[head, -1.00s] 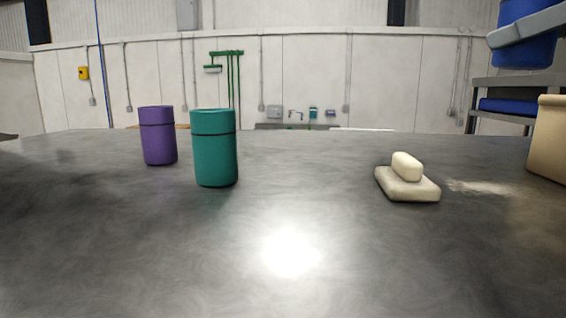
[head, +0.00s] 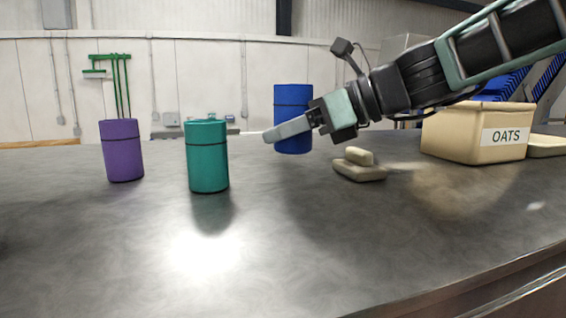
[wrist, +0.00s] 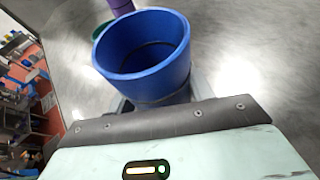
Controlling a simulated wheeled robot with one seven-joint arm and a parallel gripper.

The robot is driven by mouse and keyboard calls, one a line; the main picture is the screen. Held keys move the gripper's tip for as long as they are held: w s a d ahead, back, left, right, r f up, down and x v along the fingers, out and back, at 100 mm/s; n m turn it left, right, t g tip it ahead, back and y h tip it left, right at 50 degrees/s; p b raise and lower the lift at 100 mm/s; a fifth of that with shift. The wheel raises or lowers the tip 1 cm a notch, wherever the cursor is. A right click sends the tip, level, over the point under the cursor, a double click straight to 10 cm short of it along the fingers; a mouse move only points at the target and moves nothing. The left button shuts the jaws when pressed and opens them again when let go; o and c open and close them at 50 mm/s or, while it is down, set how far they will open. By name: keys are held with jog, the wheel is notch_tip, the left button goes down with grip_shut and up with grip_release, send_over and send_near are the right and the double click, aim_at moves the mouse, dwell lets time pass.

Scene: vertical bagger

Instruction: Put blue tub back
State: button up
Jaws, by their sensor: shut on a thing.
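The blue tub (head: 293,96) is upright in the head view, with my gripper (head: 288,129) shut on its lower part. I cannot tell whether its base touches the worktop. The wrist view shows the blue tub (wrist: 145,45) from above, its top open and its inside empty where visible. A teal tub (head: 207,156) and a purple tub (head: 121,151) stand upright on the worktop to the left of the blue tub.
A cream block with a smaller one on it (head: 360,166) lies right of the blue tub. A box marked OATS (head: 478,133) stands farther right on the grey worktop (head: 330,240). The worktop's front edge runs at lower right. The middle front is clear.

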aim_at(289, 182)
jog(key=shift+f, duration=2.4)
jog(key=shift+f, duration=0.15)
jog(key=o, duration=1)
jog(key=b+v, duration=0.2)
jog(key=v, duration=1)
